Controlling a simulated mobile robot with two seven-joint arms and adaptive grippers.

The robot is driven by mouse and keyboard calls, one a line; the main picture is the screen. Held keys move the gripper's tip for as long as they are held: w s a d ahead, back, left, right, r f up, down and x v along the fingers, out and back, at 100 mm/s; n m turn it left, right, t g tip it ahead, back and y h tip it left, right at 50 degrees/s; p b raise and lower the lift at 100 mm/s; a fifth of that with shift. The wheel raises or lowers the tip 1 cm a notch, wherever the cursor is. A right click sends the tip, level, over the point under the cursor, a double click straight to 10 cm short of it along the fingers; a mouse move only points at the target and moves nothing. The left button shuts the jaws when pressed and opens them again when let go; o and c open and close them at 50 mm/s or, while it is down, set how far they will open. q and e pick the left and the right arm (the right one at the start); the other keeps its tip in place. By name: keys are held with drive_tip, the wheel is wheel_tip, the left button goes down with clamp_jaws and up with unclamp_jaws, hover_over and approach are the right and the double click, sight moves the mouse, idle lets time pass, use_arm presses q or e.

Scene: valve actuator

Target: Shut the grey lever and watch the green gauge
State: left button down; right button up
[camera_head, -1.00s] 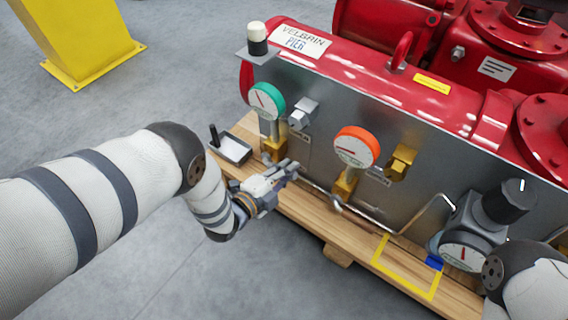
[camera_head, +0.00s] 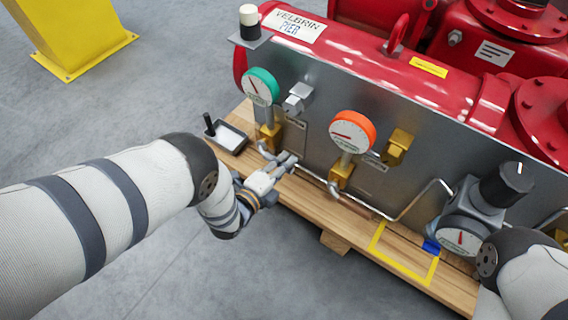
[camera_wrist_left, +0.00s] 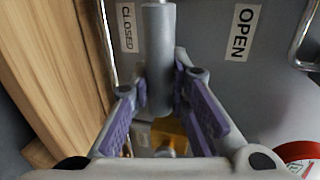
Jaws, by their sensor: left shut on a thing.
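My left gripper (camera_head: 285,163) is at the panel's lower edge, below and slightly right of the green gauge (camera_head: 260,87). In the left wrist view its purple-padded fingers (camera_wrist_left: 160,105) are shut on the grey lever (camera_wrist_left: 158,55), a round grey bar. The lever lies between a CLOSED label (camera_wrist_left: 127,27) and an OPEN label (camera_wrist_left: 242,32), nearer CLOSED. In the head view the gripper largely hides the lever. The green-rimmed gauge has a white face and a needle; its reading is too small to tell. My right gripper is out of view.
An orange gauge (camera_head: 351,132) and a brass fitting (camera_head: 397,147) are to the right on the grey panel. A small tray (camera_head: 230,138) is left of the gripper. A yellow outline (camera_head: 403,280) marks the wooden pallet. Thin metal pipe runs low along the panel.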

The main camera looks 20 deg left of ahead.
use_arm(q)
drive_tip(key=shift+a+f, duration=0.1)
drive_tip(key=shift+a, duration=0.05)
drive_tip(key=c, duration=1.5)
unclamp_jaws()
drive_tip(key=v, duration=1.2)
